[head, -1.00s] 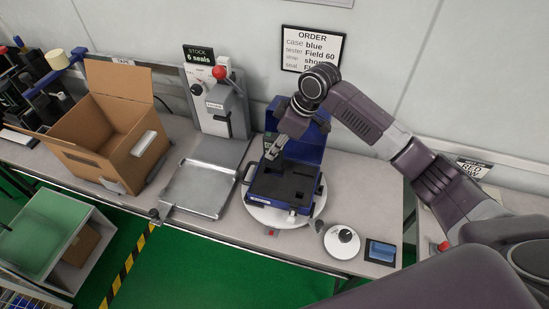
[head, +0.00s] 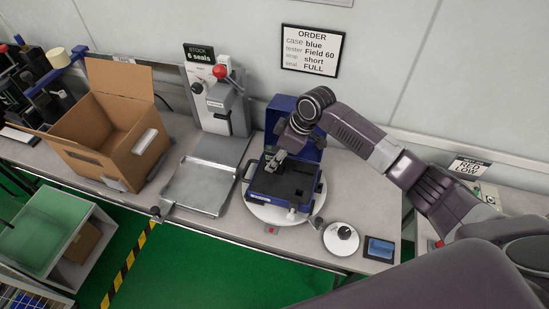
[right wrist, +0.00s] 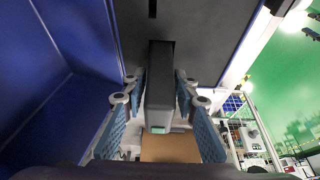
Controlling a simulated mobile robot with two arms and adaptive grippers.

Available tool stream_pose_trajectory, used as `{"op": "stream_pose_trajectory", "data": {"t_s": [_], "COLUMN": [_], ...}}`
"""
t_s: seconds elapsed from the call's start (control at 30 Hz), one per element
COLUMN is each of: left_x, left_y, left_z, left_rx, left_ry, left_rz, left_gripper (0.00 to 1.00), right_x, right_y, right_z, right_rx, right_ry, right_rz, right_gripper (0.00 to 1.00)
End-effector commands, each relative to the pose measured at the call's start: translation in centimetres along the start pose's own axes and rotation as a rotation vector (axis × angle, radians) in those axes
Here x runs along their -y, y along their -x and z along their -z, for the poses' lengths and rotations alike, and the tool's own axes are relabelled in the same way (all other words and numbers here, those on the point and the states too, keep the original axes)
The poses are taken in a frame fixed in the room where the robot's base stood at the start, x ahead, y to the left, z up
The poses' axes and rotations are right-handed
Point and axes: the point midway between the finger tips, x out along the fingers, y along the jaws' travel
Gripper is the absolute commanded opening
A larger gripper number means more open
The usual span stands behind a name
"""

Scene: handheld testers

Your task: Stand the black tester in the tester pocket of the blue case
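The blue case (head: 265,192) lies open on a round white turntable (head: 252,213), its lid (head: 281,106) raised at the back. Its dark insert (head: 290,182) has recessed pockets. My right gripper (head: 278,157) is low over the back left of the insert. In the right wrist view, the black tester (right wrist: 161,85) is between the two blue-padded fingers of my right gripper (right wrist: 161,95), which appear shut on it. The tester's far end meets the dark insert near a slot; how deep it sits, I cannot tell. My left gripper is not in view.
An empty metal tray (head: 200,188) and a press with a red knob (head: 220,104) are left of the case. An open cardboard box (head: 105,140) stands farther left. A round white dial device (head: 341,238) and a small screen (head: 380,249) are at right.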

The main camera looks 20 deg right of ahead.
Motion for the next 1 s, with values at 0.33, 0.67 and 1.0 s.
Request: {"op": "stream_pose_trajectory", "data": {"t_s": [0.33, 0.67, 1.0], "left_x": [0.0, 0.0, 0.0], "left_y": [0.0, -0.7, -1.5], "left_z": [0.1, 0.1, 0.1], "left_rx": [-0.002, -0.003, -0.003], "left_ry": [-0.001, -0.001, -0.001], "left_rz": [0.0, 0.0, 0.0], "left_gripper": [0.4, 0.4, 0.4], "right_x": [0.0, -0.2, -0.1], "right_y": [0.1, 4.8, 11.1], "right_z": [0.1, 0.1, 0.1], "right_rx": [0.0, -0.003, -0.001], "right_ry": [0.0, 0.002, 0.001], "right_rz": [0.0, -0.005, -0.002], "right_gripper": [0.37, 0.37, 0.37]}}
